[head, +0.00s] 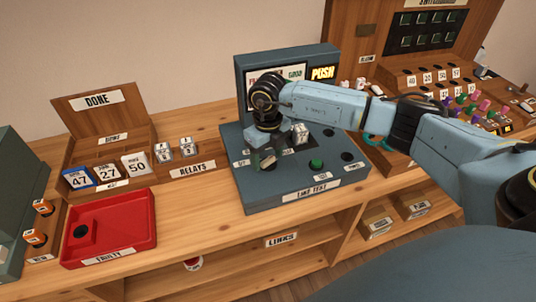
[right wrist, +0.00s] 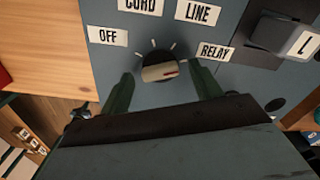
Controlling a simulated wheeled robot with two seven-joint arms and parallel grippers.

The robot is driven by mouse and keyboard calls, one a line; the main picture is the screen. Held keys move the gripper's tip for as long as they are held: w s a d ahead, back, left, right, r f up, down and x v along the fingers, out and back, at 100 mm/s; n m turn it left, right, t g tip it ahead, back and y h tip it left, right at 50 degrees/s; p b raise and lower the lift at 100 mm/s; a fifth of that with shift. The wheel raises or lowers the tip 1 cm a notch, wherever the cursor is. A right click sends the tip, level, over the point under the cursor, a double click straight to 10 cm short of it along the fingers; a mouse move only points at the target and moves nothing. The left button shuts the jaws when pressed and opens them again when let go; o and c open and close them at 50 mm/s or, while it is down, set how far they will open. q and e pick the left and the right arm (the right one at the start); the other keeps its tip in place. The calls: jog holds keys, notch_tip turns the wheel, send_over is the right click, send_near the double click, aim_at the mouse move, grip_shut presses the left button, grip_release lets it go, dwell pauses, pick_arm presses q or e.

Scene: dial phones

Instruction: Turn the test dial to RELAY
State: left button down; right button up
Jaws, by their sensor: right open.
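The test dial (right wrist: 160,70) is a dark round knob with a pale bar on top, in the right wrist view. Tick marks ring its upper side, with labels OFF (right wrist: 107,36), CORD, LINE (right wrist: 198,12) and RELAY (right wrist: 215,52). The bar lies nearly level, with a red mark towards its right end, on the RELAY side. My right gripper (right wrist: 162,88) is open, its dark fingers on either side of the dial with gaps showing. In the head view the right gripper (head: 264,155) is over the left part of the line-test panel (head: 290,192), partly hiding the dial. My left gripper is not in view.
The panel's upright back (head: 242,62) has a lit PUSH sign. A green button (head: 316,164) and a relay block (head: 300,134) are right of the dial. Switchboard gear is at right.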

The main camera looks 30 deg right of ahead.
aim_at(268, 159)
notch_tip(268, 159, up, 13)
jog(key=shift+p, duration=0.3)
jog(key=shift+r, duration=0.1)
dwell(0.4)
